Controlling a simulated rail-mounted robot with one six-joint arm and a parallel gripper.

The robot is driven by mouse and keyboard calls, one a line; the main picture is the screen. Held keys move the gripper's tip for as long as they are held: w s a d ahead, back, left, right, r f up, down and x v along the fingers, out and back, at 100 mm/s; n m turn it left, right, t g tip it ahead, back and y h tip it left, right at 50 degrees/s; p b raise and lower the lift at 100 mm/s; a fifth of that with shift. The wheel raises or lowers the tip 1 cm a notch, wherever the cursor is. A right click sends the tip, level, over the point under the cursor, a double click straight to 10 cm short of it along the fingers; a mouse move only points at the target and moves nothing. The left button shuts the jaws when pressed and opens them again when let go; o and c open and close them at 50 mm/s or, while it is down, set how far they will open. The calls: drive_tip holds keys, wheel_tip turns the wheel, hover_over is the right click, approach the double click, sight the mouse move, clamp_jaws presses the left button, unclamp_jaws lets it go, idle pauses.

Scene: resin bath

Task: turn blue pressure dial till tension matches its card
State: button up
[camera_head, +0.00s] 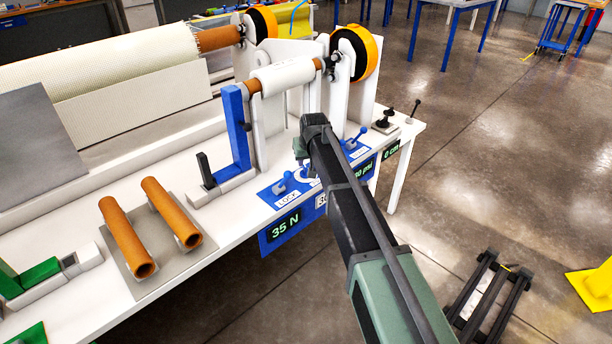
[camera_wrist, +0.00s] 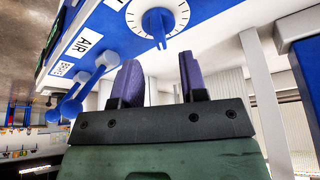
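The blue pressure dial (camera_wrist: 157,22) is at the top of the wrist view, a blue pointer knob on a white, tick-marked face. In the head view, a small part of a white round face (camera_head: 302,179) shows beside my arm. My gripper (camera_wrist: 160,76) has two purple fingers spread apart, with nothing between them. Its tips point toward the knob and look just short of it; contact cannot be told. A tension display (camera_head: 286,225) reads 35 N. A white card (camera_head: 322,200) beside it is mostly hidden by my arm, starting with "3". The psi display (camera_head: 363,170) is partly covered.
Blue levers stand close by: one by the LOCK label (camera_head: 283,184), another by the AIR label (camera_wrist: 73,105). A blue upright bracket (camera_head: 237,130), a white roll (camera_head: 282,77) and orange-rimmed wheels are behind. Two brown tubes (camera_head: 128,238) lie on the bench's left part.

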sight(306, 168)
drive_tip(key=b+x, duration=0.3)
drive_tip(key=x, duration=0.2)
drive_tip(key=shift+f, duration=0.3)
drive_tip(key=shift+r, duration=0.2)
clamp_jaws()
drive_tip(key=shift+n+g+y, duration=0.3)
drive_tip(key=shift+n+y, duration=0.1)
drive_tip(key=shift+n, duration=0.7)
unclamp_jaws()
